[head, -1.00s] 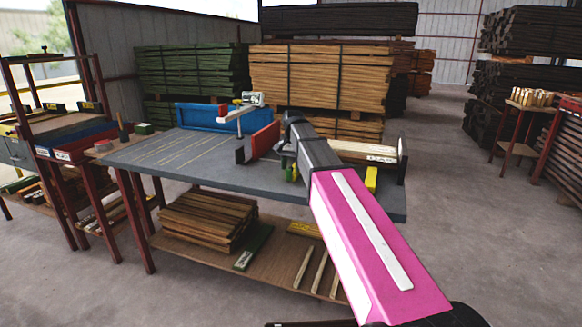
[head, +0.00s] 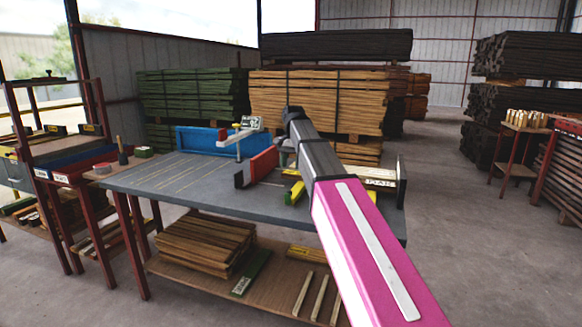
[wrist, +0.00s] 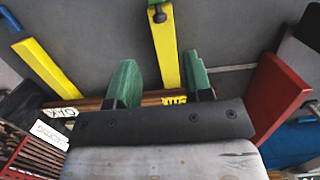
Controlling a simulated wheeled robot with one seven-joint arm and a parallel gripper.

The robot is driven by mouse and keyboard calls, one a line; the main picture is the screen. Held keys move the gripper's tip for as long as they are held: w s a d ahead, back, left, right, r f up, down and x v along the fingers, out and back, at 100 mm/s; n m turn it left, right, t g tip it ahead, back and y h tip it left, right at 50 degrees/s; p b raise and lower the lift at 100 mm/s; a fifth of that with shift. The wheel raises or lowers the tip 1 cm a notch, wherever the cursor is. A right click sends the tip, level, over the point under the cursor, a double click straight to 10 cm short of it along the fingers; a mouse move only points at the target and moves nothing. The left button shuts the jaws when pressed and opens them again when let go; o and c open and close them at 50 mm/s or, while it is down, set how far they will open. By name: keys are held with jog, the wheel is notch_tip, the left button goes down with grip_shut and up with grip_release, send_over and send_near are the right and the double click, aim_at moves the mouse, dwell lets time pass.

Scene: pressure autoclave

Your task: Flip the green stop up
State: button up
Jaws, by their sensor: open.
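My gripper (wrist: 160,72) is open, with its two green fingers apart and pointing at the grey tabletop (head: 180,180). A yellow bar with a dark knob (wrist: 165,45) lies between and beyond the fingers in the wrist view; I see no grip on it. What seems to be the same yellow bar (head: 295,192) shows below the gripper in the head view. A second yellow bar (wrist: 42,68) lies to the left in the wrist view.
A red block (wrist: 278,95) stands close to the right of the gripper in the wrist view; it also shows in the head view (head: 263,163). A blue fence (head: 205,141) stands at the table's back. The left part of the tabletop is clear. Planks (head: 205,240) lie below.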

aim_at(289, 198)
jog(key=shift+t+h, duration=0.3)
jog(key=shift+t, duration=0.4)
jog(key=f, duration=0.3)
jog(key=s+f, duration=0.1)
jog(key=f, duration=0.6)
jog(key=shift+s+a+f, duration=0.25)
jog(key=shift+a+f, duration=0.05)
jog(key=shift+f, duration=0.05)
